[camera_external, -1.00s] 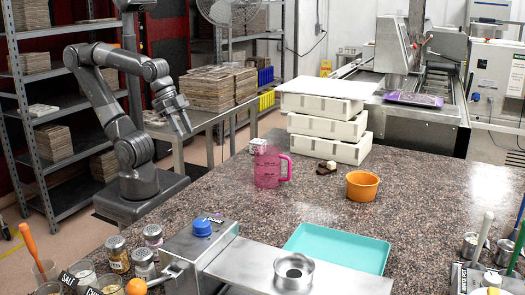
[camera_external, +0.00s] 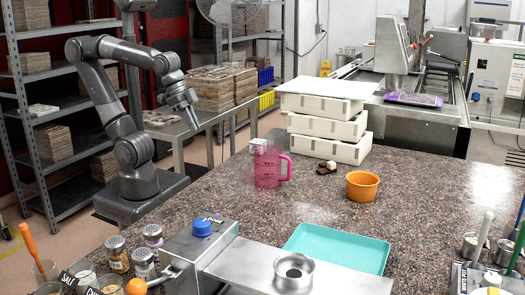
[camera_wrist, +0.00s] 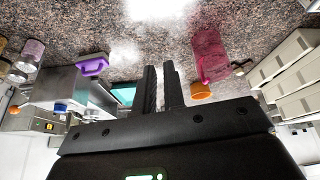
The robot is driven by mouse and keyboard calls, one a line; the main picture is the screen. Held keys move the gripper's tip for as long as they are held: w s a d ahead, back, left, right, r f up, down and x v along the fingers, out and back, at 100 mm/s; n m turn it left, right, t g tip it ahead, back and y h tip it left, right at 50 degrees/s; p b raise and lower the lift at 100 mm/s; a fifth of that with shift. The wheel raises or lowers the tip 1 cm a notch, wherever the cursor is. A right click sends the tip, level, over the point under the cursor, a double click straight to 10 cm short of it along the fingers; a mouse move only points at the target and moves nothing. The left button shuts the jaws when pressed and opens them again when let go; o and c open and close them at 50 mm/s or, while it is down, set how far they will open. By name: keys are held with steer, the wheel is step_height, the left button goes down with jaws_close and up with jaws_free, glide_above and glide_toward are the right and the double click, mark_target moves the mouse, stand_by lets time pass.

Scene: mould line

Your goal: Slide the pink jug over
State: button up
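The pink jug (camera_external: 267,170) is translucent and stands upright on the speckled stone counter, left of the orange pot, with its handle to the right. It also shows in the wrist view (camera_wrist: 209,55), at upper right, beyond my fingers. My gripper (camera_external: 195,128) hangs in the air left of the jug, well apart from it, near the counter's left edge. In the wrist view my two dark fingers (camera_wrist: 159,68) stand apart with a narrow gap and nothing between them.
An orange pot (camera_external: 362,186) stands right of the jug. Small brown and white pieces (camera_external: 326,168) lie between them, before stacked white boxes (camera_external: 325,127). A teal tray (camera_external: 337,249) and a metal machine (camera_external: 200,255) are in front. The counter around the jug is mostly bare.

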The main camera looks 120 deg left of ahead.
steer(key=w+a+n, duration=0.1)
steer(key=w, duration=0.1)
steer(key=w+a+r+n+g, duration=0.1)
steer(key=w+a, duration=0.1)
steer(key=w+a+n, duration=0.1)
steer(key=w+n, duration=0.1)
steer(key=shift+w+a+r+g+y, duration=0.25)
steer(key=shift+w+r+g+y, duration=0.05)
steer(key=shift+w, duration=0.1)
jaws_close()
steer(key=w+a+f+n+g+h, duration=0.1)
steer(key=w+a+f+n+g, duration=0.15)
steer(key=w+a+n, duration=0.6)
steer(key=w+a+f+n+g, duration=0.1)
steer(key=w+a+f+n, duration=0.4)
steer(key=a, duration=0.7)
steer(key=shift+m, duration=0.85)
steer(key=f, duration=0.8)
steer(key=shift+w+d+f, duration=0.1)
steer(key=shift+w+f, duration=0.15)
steer(key=shift+f, duration=0.1)
steer(key=d, duration=0.3)
steer(key=shift+d, duration=0.5)
steer(key=d, duration=2)
steer(key=shift+d, duration=0.25)
